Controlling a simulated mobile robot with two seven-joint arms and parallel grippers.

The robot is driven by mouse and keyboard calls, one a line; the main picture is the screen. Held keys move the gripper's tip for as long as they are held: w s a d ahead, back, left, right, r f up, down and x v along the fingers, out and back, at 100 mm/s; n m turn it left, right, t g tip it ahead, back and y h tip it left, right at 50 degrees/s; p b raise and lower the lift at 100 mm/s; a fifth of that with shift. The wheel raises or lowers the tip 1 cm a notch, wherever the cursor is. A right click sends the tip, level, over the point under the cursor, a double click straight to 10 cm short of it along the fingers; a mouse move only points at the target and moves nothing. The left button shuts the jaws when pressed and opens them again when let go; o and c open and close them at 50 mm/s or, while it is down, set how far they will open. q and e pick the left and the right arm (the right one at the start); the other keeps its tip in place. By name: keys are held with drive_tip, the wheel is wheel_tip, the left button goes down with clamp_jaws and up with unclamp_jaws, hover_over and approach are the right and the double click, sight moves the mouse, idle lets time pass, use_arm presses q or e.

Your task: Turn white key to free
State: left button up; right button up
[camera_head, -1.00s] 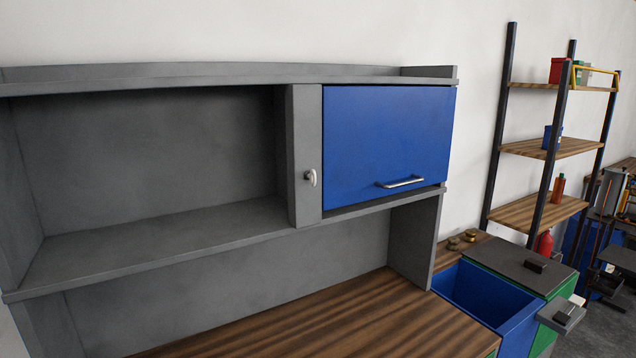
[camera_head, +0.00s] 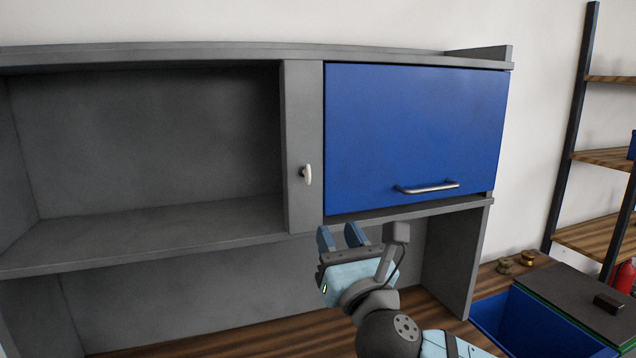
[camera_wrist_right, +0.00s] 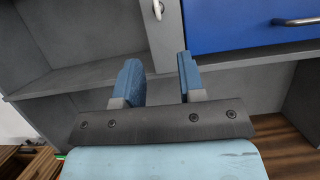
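The white key (camera_head: 307,174) sits on the grey upright post (camera_head: 303,130) between the open shelf and the blue door. It also shows in the right wrist view (camera_wrist_right: 158,8), at the top, beyond the fingers. My right gripper (camera_head: 340,237) is in front of the cabinet, below the key and a little to its right. Its two blue fingers point upward and stand apart with nothing between them, as the right wrist view (camera_wrist_right: 160,80) shows. The blue door (camera_head: 415,130) with its metal handle (camera_head: 428,187) is right of the key and looks shut. My left gripper is not in view.
The grey cabinet has an empty open shelf (camera_head: 150,235) on the left. A wooden worktop (camera_head: 240,338) lies below. At the right are a blue bin (camera_head: 530,325), a dark lid (camera_head: 570,295) and a shelf rack (camera_head: 570,130).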

sight(310, 177)
drive_tip(key=x, duration=0.4)
drive_tip(key=p+x, duration=0.1)
drive_tip(key=x, duration=0.3)
drive_tip(key=p+x, duration=0.1)
drive_tip(key=x, duration=0.3)
drive_tip(key=shift+w+a+r, duration=0.2)
drive_tip(key=shift+a+r, duration=0.1)
drive_tip(key=shift+r, duration=0.15)
drive_tip(key=shift+w+a+r+p, duration=0.1)
drive_tip(key=shift+w+p, duration=0.2)
drive_tip(key=shift+w, duration=0.2)
clamp_jaws()
